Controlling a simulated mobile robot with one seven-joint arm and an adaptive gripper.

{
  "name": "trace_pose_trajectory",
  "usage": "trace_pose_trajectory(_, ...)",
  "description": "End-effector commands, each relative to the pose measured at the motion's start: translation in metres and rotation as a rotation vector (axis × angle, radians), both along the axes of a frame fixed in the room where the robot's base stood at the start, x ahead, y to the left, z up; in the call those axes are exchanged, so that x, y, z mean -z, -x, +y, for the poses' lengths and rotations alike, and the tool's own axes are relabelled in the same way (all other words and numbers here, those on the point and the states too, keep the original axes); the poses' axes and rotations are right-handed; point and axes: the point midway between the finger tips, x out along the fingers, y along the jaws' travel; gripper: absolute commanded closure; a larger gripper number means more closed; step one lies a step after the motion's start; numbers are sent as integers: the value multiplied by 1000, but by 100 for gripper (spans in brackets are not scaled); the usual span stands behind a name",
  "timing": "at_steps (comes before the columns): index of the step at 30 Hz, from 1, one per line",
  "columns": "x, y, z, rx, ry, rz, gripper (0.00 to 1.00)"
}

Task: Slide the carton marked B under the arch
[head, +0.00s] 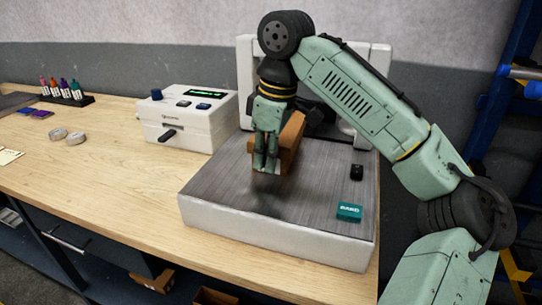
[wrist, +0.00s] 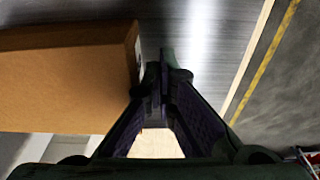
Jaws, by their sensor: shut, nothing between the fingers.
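The brown carton (head: 292,138) stands on the grey plate of the white-sided machine bed, partly hidden behind my gripper. It also fills the left of the wrist view (wrist: 65,80). Its letter cannot be read; only a sliver of a pale label shows at its edge. A white arch (head: 243,75) stands behind the carton at the back of the bed, partly hidden by my arm. My gripper (head: 265,168) is pointing down, with its fingers shut and empty. In the wrist view the closed fingertips (wrist: 163,75) are right beside the carton's end; contact cannot be told.
A white control box (head: 185,118) stands left of the bed. A teal block (head: 349,211) and a small black object (head: 357,172) lie on the plate at right. The plate's front left is clear. Small bottles (head: 62,90) stand in a rack at far left.

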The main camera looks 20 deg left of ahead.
Motion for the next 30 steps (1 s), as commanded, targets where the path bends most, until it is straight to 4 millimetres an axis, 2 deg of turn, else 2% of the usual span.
trace_pose_trajectory(6,0,-10,-1,0,2,1,100)
trace_pose_trajectory(17,0,-12,-1,1,1,1,100)
trace_pose_trajectory(30,-2,-36,-1,0,1,1,100)
